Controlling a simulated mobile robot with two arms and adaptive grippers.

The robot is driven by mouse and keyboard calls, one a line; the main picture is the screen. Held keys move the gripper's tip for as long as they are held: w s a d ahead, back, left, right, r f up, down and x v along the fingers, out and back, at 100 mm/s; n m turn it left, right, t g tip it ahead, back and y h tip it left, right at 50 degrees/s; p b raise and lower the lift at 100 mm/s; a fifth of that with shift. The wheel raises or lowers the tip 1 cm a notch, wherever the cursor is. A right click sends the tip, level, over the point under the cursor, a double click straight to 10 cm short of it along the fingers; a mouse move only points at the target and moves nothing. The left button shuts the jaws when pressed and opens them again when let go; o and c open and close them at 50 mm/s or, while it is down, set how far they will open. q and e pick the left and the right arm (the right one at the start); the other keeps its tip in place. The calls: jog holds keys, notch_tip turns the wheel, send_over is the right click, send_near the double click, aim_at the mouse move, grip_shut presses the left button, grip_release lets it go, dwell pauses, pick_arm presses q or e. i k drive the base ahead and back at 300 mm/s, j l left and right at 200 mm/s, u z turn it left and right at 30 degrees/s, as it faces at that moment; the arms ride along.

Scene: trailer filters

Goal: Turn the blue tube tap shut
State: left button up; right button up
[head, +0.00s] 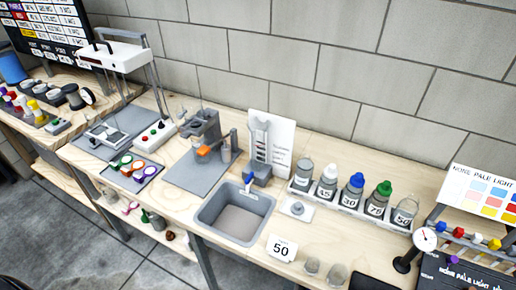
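A small blue tap (248,181) shows at the back rim of the grey sink basin (228,236). It is at the foot of a grey upright tube stand (260,150), which has a white board (282,145) behind it. The blue part stands roughly upright and leans slightly to one side. It is too small to tell whether the tap is open or shut. No water stream can be made out below it. Neither of my grippers is in view.
A rack (345,205) of several labelled bottles stands right of the tap. A card reading 50 (282,248) stands right of the basin, near two small cups (312,266). A grey device with an orange part (204,150) stands left of the basin. A gauge (424,239) is far right.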

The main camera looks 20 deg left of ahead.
aim_at(250, 176)
jog(key=l+u, duration=0.2)
jog(key=u, duration=0.3)
jog(key=k+l+u, duration=0.1)
jog(key=u, duration=0.4)
jog(key=k+l+u, duration=0.1)
jog(key=u, duration=0.4)
jog(key=k+l+u, duration=0.15)
jog(key=u, duration=0.35)
jog(key=k+l, duration=0.2)
